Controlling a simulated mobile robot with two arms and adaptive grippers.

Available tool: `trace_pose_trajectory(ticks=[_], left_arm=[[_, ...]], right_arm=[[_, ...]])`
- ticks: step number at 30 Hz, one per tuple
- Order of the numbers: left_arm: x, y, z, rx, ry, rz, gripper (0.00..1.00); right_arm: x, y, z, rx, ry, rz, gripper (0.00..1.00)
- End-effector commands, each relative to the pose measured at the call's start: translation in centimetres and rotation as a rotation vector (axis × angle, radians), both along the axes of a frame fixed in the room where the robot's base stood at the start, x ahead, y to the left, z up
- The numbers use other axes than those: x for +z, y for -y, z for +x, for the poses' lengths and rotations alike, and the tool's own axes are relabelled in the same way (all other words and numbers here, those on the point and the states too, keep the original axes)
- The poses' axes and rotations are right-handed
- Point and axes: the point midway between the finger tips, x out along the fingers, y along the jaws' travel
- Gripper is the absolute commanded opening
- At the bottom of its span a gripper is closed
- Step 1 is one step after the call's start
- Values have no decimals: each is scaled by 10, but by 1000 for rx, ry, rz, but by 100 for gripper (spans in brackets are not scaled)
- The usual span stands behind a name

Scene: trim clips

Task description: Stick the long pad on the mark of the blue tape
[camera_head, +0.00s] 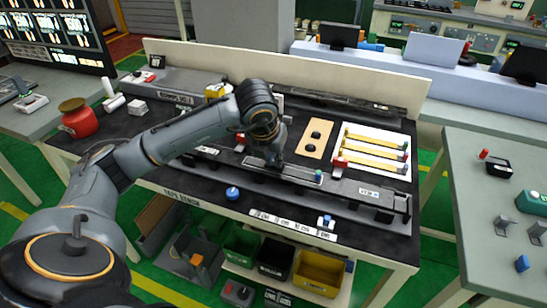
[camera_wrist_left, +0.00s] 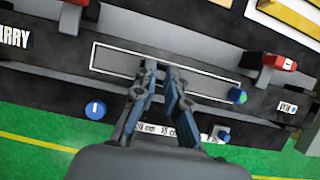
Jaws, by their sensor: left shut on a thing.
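My left gripper (camera_head: 274,160) is over the dark trim rail on the bench, pointing down. Its fingertips (camera_wrist_left: 160,75) are close together at the middle of a long grey strip, which looks like the long pad (camera_wrist_left: 205,84). A white outlined mark (camera_wrist_left: 130,47) frames this strip on the rail; it also shows in the head view (camera_head: 300,171). A green and blue tab (camera_wrist_left: 237,96) is at the strip's right end. The fingers hide the middle of the strip, and I cannot tell whether it touches the rail. My right gripper is not in view.
A white board (camera_head: 380,139) with yellow strips and coloured ends lies behind the rail. A red clamp (camera_head: 340,163) stands to the right of the gripper. A blue knob (camera_head: 232,193) is on the front bench top. Bins (camera_head: 320,272) are below.

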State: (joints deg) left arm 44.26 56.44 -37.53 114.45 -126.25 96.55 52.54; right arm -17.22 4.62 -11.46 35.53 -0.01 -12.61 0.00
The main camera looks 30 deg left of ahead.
Motion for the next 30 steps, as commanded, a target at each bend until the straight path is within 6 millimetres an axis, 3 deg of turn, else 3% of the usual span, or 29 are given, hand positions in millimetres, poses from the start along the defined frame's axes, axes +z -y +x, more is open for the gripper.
trace_pose_trajectory(ticks=[4,5,8,20,23,30], left_arm=[[-1,0,-1,-1,-3,1,2],[-1,0,-1,-1,-3,1,18],[-1,0,-1,-1,-3,1,39],[2,1,-1,-1,-1,0,39],[13,1,-5,-1,0,-1,39],[60,5,-23,-2,5,2,39]], right_arm=[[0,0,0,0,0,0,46],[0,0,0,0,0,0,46],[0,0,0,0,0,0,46],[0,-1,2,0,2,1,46],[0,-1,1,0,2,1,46],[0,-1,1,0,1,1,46]])
